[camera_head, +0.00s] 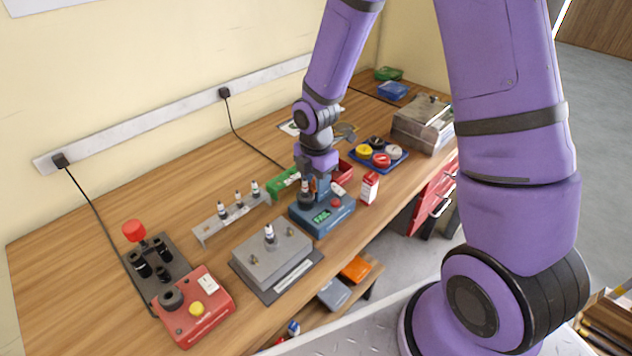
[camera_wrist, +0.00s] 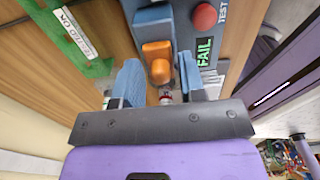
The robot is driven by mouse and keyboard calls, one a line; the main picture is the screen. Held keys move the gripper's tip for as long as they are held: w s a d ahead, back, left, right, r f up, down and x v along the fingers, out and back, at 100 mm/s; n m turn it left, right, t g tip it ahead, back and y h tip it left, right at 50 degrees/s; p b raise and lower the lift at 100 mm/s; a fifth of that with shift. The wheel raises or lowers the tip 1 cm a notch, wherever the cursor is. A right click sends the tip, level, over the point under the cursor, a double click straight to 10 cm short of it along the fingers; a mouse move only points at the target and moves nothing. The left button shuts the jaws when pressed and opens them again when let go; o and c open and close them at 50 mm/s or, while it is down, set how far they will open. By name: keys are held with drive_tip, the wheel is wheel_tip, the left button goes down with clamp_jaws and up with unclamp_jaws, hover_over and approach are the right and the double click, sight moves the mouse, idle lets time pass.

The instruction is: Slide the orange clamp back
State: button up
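The orange clamp (camera_wrist: 157,62) sits on the blue tester (camera_wrist: 151,16) in the wrist view. The tester's display reads FAIL, and a red TEST button (camera_wrist: 204,16) is beside it. My gripper (camera_wrist: 158,75) is open, its two blue fingers on either side of the clamp's near end, with gaps visible. A small metallic part (camera_wrist: 166,96) shows between the fingers, close to the clamp. In the head view my gripper (camera_head: 313,188) is down at the blue tester (camera_head: 334,218), and the clamp is hidden there.
A grey block (camera_head: 272,254) on a dark plate and a rack of fittings (camera_head: 234,216) are nearby.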

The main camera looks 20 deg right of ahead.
drive_tip(key=c, duration=0.5)
drive_tip(key=shift+o, duration=0.2)
drive_tip(key=shift+w+d, duration=0.35)
drive_tip(key=shift+d, duration=0.45)
drive_tip(key=o, duration=0.5)
drive_tip(key=shift+c, duration=0.2)
drive_tip(key=shift+r, duration=4.05)
